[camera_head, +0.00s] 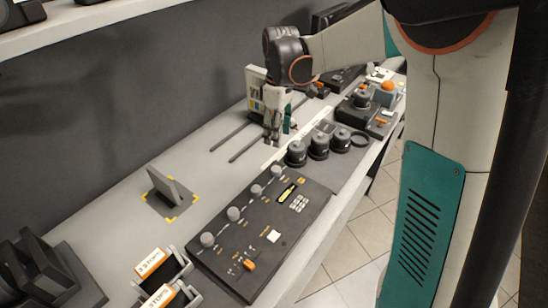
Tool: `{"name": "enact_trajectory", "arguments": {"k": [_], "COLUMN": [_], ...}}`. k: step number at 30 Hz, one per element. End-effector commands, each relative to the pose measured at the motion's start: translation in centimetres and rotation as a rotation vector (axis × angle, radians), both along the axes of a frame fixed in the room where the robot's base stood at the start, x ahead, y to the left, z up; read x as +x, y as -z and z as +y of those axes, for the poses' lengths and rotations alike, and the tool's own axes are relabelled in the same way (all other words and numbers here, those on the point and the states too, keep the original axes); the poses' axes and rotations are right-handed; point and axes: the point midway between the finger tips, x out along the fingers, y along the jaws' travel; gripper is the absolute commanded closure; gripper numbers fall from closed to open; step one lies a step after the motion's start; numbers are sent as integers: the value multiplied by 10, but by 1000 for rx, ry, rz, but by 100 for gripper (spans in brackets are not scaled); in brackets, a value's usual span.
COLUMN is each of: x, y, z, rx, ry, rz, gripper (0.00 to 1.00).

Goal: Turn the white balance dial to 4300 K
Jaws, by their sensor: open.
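A dark control panel (225,260) lies on the bench in the lower middle. A row of several grey knobs (234,214) runs along its left side, and an orange knob (249,265) sits near its front end. The markings are too small to read, so I cannot tell which knob is the white balance dial or where it points. My gripper (272,138) is open above the bench, beyond the panel's far end and apart from the knobs. It points downward, and its fingers look small and partly overlapped.
Three dark cylinders (319,146) stand just beyond the panel. A white-framed card (256,85) is behind my gripper. A grey tilted plate (164,187) stands inside yellow corner marks. Labelled holders (150,262) are at the front left. Bare bench lies left of the panel.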

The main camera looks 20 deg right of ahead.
Motion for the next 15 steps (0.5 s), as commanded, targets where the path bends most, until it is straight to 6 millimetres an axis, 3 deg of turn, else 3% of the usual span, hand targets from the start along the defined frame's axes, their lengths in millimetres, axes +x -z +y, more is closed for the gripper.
{"name": "enact_trajectory", "arguments": {"k": [5,15], "x": [-1,-4], "y": [22,88], "z": [1,3], "rx": [0,0], "ry": [0,1], "rz": [0,-1], "gripper": [53,53]}}
